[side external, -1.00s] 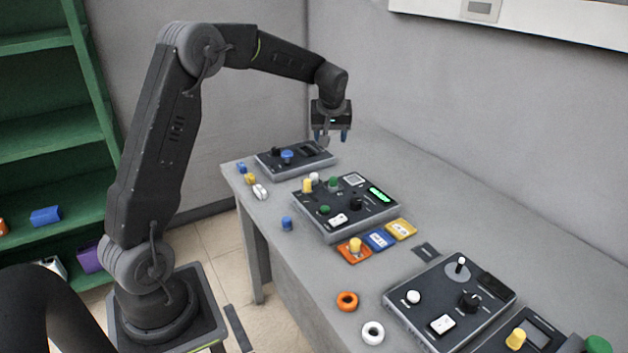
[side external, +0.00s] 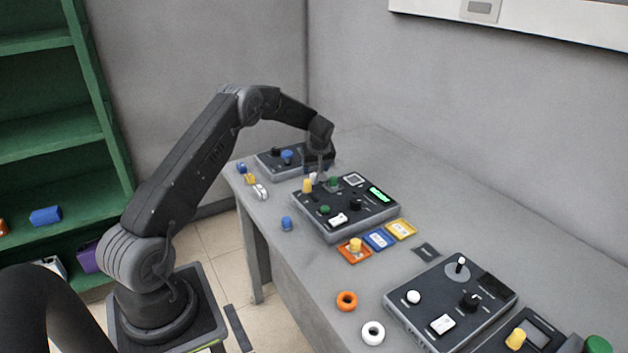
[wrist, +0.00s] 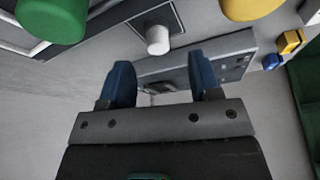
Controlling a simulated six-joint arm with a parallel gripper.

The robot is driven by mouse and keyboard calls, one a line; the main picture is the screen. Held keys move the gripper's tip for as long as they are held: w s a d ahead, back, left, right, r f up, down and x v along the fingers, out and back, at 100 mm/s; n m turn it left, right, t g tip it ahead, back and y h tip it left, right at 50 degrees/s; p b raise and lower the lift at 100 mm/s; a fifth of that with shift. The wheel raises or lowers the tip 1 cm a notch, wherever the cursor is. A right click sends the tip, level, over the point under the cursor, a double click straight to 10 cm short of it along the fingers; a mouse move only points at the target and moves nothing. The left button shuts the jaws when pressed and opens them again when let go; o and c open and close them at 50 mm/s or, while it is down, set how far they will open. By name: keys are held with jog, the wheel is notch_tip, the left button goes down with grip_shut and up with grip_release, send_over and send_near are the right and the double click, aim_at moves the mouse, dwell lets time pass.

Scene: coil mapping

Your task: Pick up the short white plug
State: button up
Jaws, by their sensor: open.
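The short white plug (wrist: 158,40) stands on the panel in the wrist view, between a large green plug (wrist: 52,18) on the left and a yellow plug (wrist: 250,8) on the right. My gripper (wrist: 162,72) is open, with its two blue fingers apart and nothing between them. The white plug lies just past the fingertips, roughly in line with the gap. In the side view the white plug (side external: 314,178) shows only in part, beside the yellow plug (side external: 308,186). My gripper (side external: 318,167) is low over the panel's far end; its fingers are hard to make out.
The middle dark panel (side external: 355,228) also carries green and black knobs and a lit display. A smaller panel (side external: 268,168) stands behind. Blue and yellow blocks (side external: 245,174) lie near the table edge. Orange (side external: 347,301) and white rings lie in front.

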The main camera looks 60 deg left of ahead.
aim_at(315, 175)
jog(key=shift+x, duration=2.7)
jog(key=shift+w, duration=0.15)
jog(key=shift+c, duration=0.2)
jog(key=shift+r, duration=0.1)
jog(key=c, duration=0.9)
